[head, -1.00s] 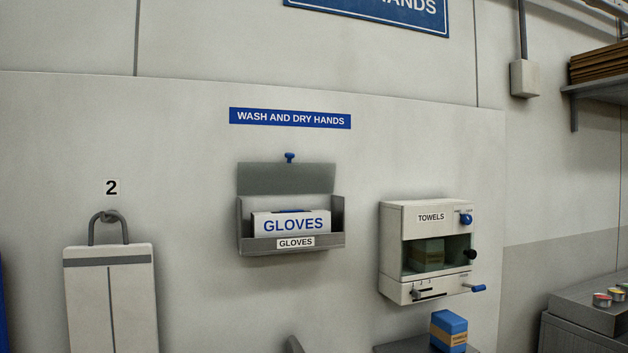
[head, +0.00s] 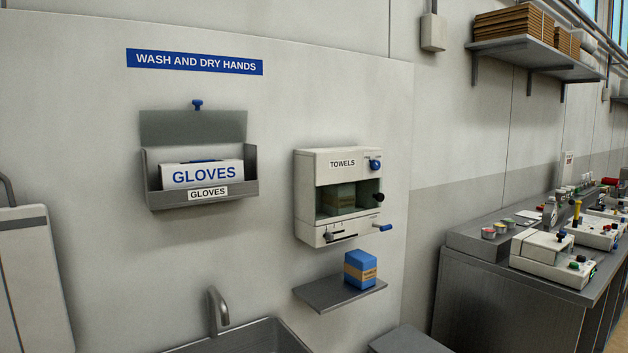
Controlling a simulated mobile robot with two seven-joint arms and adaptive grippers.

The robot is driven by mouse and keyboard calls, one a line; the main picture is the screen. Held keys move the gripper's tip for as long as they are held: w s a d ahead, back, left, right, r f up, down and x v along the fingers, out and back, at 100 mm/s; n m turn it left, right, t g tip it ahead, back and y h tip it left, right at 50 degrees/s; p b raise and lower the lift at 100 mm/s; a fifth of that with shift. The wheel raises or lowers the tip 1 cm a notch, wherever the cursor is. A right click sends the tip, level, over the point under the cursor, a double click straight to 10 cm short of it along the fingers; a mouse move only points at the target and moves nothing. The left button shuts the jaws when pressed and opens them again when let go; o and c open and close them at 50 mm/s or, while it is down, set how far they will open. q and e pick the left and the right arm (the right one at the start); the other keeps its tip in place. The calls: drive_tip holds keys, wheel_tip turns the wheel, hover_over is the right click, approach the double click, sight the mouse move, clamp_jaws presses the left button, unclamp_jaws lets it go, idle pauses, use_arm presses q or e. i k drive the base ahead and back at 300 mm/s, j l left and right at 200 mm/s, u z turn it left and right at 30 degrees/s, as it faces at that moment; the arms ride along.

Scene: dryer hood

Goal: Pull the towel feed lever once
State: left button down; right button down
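The towel dispenser (head: 338,198) is a white box labelled TOWELS, fixed to the wall right of the glove holder. A small slider (head: 340,235) is on the lower front panel. Neither of my grippers shows in the head view.
A blue and tan box (head: 360,270) stands on a small grey shelf (head: 326,294) below the dispenser. A sink tap (head: 217,308) is at bottom left of it. A glove holder (head: 153,193) hangs to the left. A metal bench (head: 490,300) with equipment stands at right.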

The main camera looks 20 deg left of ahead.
sight(382, 229)
drive_tip(key=i+l+u, duration=0.5)
drive_tip(key=i, duration=0.4)
drive_tip(key=i+l+u, duration=0.5)
drive_tip(key=i+l, duration=0.25)
